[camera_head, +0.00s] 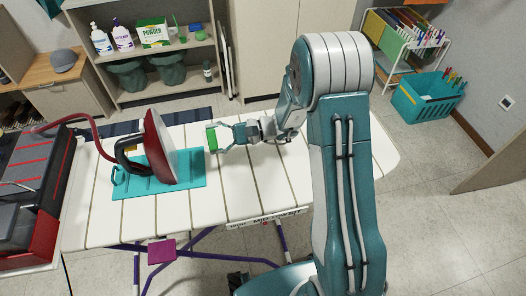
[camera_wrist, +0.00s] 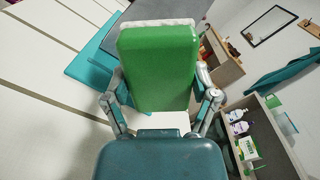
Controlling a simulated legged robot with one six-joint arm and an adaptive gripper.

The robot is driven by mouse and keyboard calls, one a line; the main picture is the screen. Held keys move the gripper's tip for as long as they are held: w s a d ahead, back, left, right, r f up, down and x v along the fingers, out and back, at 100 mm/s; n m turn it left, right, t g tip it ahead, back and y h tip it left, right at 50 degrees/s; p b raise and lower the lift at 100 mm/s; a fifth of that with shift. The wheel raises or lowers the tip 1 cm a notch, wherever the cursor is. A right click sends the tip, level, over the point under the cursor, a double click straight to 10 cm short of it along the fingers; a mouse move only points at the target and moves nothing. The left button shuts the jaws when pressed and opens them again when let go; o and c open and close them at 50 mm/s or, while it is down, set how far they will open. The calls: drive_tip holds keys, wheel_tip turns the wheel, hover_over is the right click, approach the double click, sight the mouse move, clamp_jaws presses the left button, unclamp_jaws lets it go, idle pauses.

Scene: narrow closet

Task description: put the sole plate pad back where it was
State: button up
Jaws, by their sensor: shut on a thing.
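The sole plate pad (camera_head: 211,139) is a green block with a white layer. My gripper (camera_wrist: 164,100) is shut on it, with a finger on each side of the green face in the wrist view. In the head view the pad is held above the white slatted ironing board (camera_head: 245,190), just right of the iron. The red and dark iron (camera_head: 158,140) stands tilted up on a teal mat (camera_head: 196,178), its grey sole plate facing right towards the pad. The mat also shows in the wrist view (camera_wrist: 90,70). The pad's far side is hidden.
A red and black iron station (camera_head: 35,190) stands at the board's left end, with a hose running to the iron. Shelves with bottles and a green powder box (camera_head: 152,32) stand behind. A teal basket (camera_head: 425,97) is on the floor at right. The board's middle front is bare.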

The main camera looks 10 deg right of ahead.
drive_tip(key=s+d+r+n+h, duration=0.3)
drive_tip(key=s+d+n+h, duration=0.2)
drive_tip(key=s+d+h, duration=0.45)
drive_tip(key=s+d+r+n+h, duration=0.2)
drive_tip(key=s+d+n+h, duration=0.2)
drive_tip(key=s+d+h, duration=0.6)
drive_tip(key=y, duration=0.2)
hover_over(292, 166)
drive_tip(key=shift+h, duration=0.25)
drive_tip(key=f, duration=0.9)
drive_tip(key=shift+s, duration=0.3)
drive_tip(key=shift+w+f, duration=0.15)
drive_tip(key=shift+f, duration=0.05)
drive_tip(key=shift+w+f, duration=0.15)
drive_tip(key=shift+f, duration=1.45)
drive_tip(key=shift+f, duration=0.1)
